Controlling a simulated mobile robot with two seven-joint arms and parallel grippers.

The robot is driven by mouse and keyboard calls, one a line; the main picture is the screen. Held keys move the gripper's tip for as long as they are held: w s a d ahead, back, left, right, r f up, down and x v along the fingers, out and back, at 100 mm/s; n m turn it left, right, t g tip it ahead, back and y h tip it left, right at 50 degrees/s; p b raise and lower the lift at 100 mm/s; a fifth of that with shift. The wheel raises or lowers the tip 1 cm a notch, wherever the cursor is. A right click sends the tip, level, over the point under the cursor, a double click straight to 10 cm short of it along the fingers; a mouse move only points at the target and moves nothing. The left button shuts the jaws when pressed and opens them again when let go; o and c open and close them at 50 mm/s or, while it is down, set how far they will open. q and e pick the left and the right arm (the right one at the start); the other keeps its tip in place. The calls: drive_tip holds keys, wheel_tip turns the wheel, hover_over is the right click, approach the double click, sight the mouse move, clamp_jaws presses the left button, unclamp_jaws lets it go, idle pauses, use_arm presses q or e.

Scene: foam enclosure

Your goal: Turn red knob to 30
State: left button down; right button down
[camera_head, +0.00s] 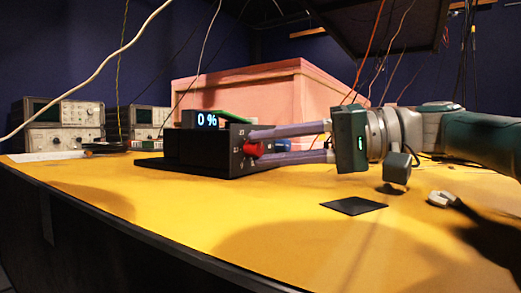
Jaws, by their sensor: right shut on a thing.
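The red knob (254,149) sits on the right-facing side panel of a black box (205,150) on the yellow table. A display (207,120) on top of the box reads "0 %". My right gripper (256,147) comes in from the right, with its two long grey fingers reaching the panel above and below the red knob. It is shut on the red knob. A blue knob (283,145) shows partly behind the fingers. The scale marks on the panel are too small to read surely. My left gripper is not in view.
A pink foam box (300,90) stands behind the black box. Grey instruments (63,125) stand at the back left. A flat black square (354,205) and a white plug-like piece (440,199) lie on the yellow table (200,215). The front of the table is clear. Cables hang overhead.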

drive_tip(key=c, duration=0.6)
unclamp_jaws()
drive_tip(key=shift+c, duration=0.2)
drive_tip(key=shift+d, duration=0.3)
drive_tip(key=p+v, duration=0.1)
drive_tip(key=v, duration=0.8)
drive_tip(key=shift+s+d+r, duration=0.1)
drive_tip(key=shift+d, duration=0.1)
drive_tip(key=shift+p, duration=0.3)
